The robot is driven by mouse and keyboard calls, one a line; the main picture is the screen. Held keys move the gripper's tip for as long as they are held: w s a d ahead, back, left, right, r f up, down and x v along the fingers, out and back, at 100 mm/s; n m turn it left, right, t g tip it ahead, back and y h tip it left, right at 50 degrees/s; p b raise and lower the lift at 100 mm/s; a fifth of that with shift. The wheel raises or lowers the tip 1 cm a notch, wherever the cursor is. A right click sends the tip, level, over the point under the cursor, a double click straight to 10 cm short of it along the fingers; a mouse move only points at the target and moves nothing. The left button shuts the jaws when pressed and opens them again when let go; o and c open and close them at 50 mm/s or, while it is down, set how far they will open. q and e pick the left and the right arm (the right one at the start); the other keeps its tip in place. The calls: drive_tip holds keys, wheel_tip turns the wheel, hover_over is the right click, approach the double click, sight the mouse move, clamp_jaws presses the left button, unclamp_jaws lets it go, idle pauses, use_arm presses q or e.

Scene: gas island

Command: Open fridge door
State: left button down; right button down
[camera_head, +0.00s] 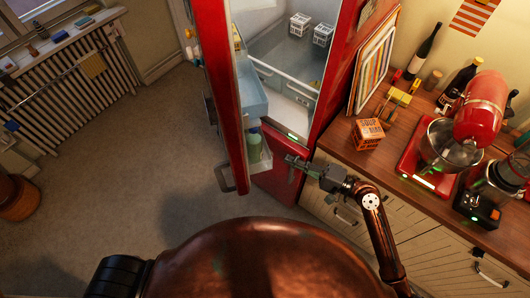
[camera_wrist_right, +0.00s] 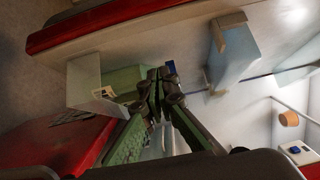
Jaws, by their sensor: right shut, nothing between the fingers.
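The red fridge door (camera_head: 211,60) stands open to the left in the head view, seen nearly edge-on, with its handle (camera_head: 229,181) on the outer left side. Its inner shelves face right, and a green bottle (camera_head: 254,145) stands on the low shelf. The fridge's white interior (camera_head: 290,50) is exposed. My right gripper (camera_head: 289,160) is shut and empty at the opening, in front of the lower red panel. In the right wrist view the closed fingertips (camera_wrist_right: 158,76) point towards the door's inner side, whose red edge (camera_wrist_right: 110,25) crosses the top. My left gripper is not visible.
A wooden counter (camera_head: 340,145) stands right of the fridge, holding a soup box (camera_head: 368,133), a red mixer (camera_head: 480,110) and bottles. White baskets (camera_head: 300,24) sit inside the fridge. The floor (camera_head: 130,150) left of the door is clear up to the radiator (camera_head: 60,85).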

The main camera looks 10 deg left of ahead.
drive_tip(key=s+p+x, duration=0.2)
drive_tip(key=p+x, duration=0.1)
drive_tip(key=x, duration=0.9)
drive_tip(key=shift+a+p, duration=0.4)
drive_tip(key=shift+a, duration=0.3)
drive_tip(key=shift+s, duration=0.2)
